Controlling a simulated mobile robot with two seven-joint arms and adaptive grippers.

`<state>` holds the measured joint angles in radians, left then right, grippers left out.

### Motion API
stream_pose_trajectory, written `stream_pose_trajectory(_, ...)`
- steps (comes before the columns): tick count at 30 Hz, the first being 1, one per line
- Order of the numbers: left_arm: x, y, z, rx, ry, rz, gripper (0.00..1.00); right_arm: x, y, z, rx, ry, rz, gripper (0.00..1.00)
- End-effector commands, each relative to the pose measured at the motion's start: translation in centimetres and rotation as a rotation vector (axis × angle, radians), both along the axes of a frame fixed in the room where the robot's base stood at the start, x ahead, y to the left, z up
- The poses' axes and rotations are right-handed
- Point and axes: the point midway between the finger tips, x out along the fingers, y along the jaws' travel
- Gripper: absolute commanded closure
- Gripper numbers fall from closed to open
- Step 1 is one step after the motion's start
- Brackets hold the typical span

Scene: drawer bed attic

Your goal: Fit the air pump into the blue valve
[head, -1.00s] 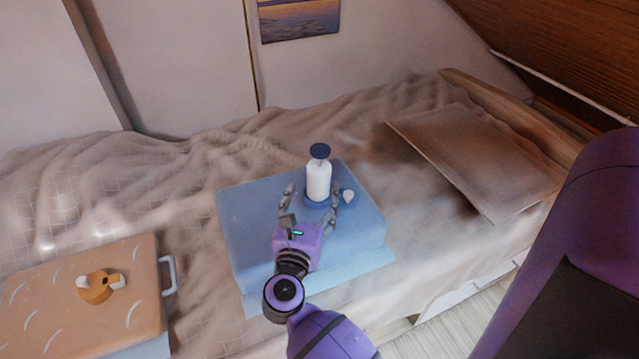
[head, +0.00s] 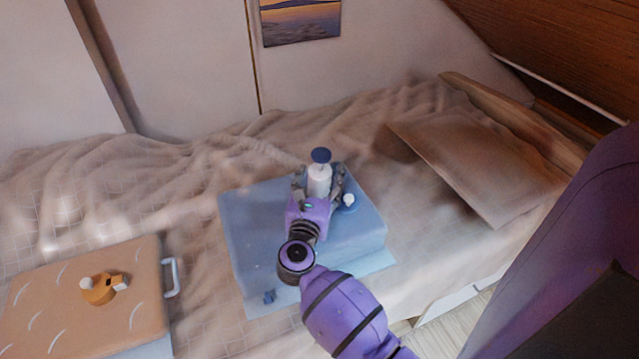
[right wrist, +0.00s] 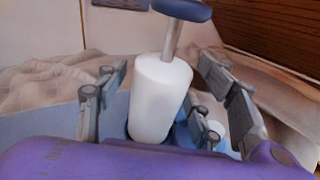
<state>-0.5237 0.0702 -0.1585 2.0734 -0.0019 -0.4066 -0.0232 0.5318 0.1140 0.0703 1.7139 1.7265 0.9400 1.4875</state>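The air pump (head: 319,182), a white cylinder with a dark blue handle on a grey rod, stands upright on the blue air mattress (head: 250,225). It also shows in the right wrist view (right wrist: 160,100). The blue valve (head: 349,208) shows as blue parts with a white plug beside the pump's foot; in the right wrist view blue also shows close around the pump's base. Whether the pump is seated in it I cannot tell. My right gripper (head: 319,182) is open, its fingers on either side of the pump with gaps. My left gripper is not in view.
An orange mattress (head: 45,300) with an orange valve (head: 98,290) and a white handle (head: 171,278) lies at the left. A small blue piece (head: 269,297) is at the blue mattress's front. The bed behind is clear.

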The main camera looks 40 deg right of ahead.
Motion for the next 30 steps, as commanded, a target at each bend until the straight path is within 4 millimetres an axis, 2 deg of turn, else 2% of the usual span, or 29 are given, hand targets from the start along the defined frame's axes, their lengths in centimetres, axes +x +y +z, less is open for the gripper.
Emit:
stream_pose_trajectory(1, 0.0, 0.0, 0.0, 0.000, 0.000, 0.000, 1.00, 0.0, 0.0, 0.0, 0.000, 0.000, 0.000, 0.49)
stream_pose_trajectory(11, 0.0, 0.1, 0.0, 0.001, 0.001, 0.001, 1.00, 0.0, 0.0, 0.1, -0.001, -0.001, 0.000, 0.91)
stream_pose_trajectory(17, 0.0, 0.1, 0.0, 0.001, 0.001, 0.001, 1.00, 0.0, 0.0, 0.1, -0.001, -0.001, 0.000, 0.92)
stream_pose_trajectory(22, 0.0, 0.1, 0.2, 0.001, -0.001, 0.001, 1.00, 0.0, 0.1, 1.1, 0.001, -0.001, 0.000, 0.92)
stream_pose_trajectory(27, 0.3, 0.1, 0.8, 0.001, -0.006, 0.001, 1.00, -0.1, 0.1, 3.7, 0.003, -0.006, -0.001, 0.92)
stream_pose_trajectory(30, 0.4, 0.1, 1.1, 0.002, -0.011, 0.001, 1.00, -1.8, 1.1, 5.6, 0.006, -0.005, -0.001, 0.92)
